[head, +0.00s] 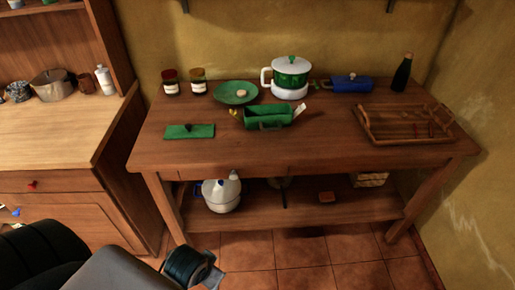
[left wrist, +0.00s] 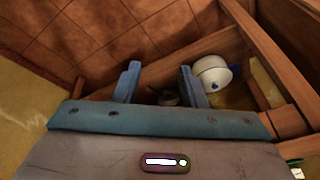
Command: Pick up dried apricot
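I cannot pick out a dried apricot with certainty. A small pale lump lies on the green plate (head: 236,99) on the brown table, and small reddish-brown pieces lie in the wooden tray (head: 372,134) at the table's right; both are too small to identify. My left gripper (head: 212,278) is at the bottom of the head view, low in front of the table and far from both. In the left wrist view its two fingers (left wrist: 160,85) are apart with nothing held between them. My right gripper is not in view.
The brown table (head: 330,158) also holds a green caddy (head: 266,118), a green-and-white pot (head: 291,72), two jars, a blue box (head: 351,84) and a dark bottle (head: 402,74). A white kettle (head: 221,195) stands on its lower shelf. The tabletop's front strip is clear.

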